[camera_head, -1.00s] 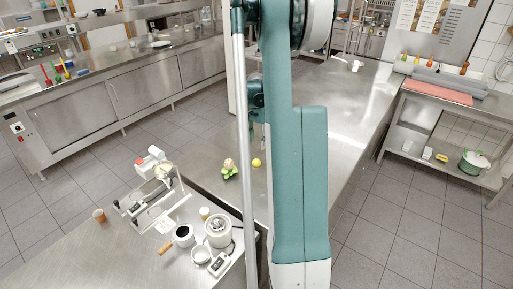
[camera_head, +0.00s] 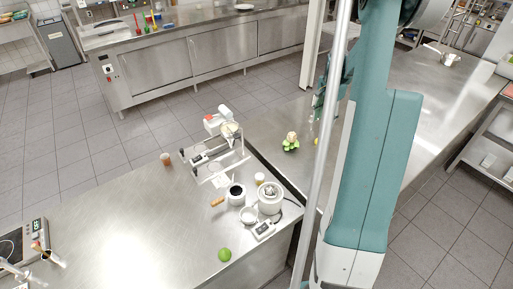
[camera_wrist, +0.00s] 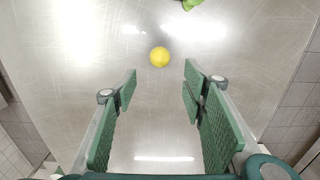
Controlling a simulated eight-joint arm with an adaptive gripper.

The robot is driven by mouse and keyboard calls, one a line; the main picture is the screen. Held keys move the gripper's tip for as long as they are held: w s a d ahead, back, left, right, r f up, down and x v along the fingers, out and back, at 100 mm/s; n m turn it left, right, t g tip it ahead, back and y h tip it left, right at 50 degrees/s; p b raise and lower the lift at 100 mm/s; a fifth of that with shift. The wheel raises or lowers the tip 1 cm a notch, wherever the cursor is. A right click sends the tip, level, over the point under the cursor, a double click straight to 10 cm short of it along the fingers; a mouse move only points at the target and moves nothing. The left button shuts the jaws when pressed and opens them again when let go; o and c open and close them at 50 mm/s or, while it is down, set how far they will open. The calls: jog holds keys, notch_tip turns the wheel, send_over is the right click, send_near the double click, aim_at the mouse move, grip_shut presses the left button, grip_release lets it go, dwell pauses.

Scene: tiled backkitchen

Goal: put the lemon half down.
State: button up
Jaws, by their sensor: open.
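The yellow lemon half (camera_wrist: 160,57) rests on the steel worktop (camera_wrist: 165,120) in the wrist view, just beyond my fingertips and roughly centred between them. My gripper (camera_wrist: 160,88) is open, with its green padded fingers wide apart and nothing between them. The fingers do not touch the lemon half. In the head view only a sliver of the lemon half (camera_head: 316,141) shows beside my arm.
A green leafy item with a pale top (camera_head: 291,145) sits left of the lemon half. Bare worktop surrounds the lemon half.

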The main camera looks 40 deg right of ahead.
jog(key=w+a+r+n+t, duration=0.1)
jog(key=a+r+n, duration=0.2)
jog(key=a+r, duration=0.5)
jog(key=w+a+r+n+t+h, duration=0.1)
jog(key=a+r+n, duration=0.15)
jog(key=a, duration=1.05)
jog(key=w+a+r+n+t, duration=0.1)
jog(key=a+r+n, duration=0.1)
jog(key=a+r, duration=0.6)
jog(key=s+a+n+t, duration=0.1)
jog(key=s+a+n, duration=0.2)
jog(key=a, duration=0.7)
jog(key=s+a+n+t, duration=0.1)
jog(key=s+a+n, duration=0.3)
jog(key=s+a, duration=0.4)
jog(key=s+a+n+t+y, duration=0.1)
jog(key=s+a, duration=0.5)
jog(key=a, duration=0.7)
jog(key=shift+a+f+n+t, duration=0.3)
jog(key=shift+n+t, duration=0.3)
jog(key=shift+n, duration=0.65)
jog(key=shift+s+f, duration=0.1)
jog(key=shift+f, duration=0.05)
notch_tip(320, 180, down, 7)
jog(key=b, duration=0.7)
jog(key=shift+f, duration=0.1)
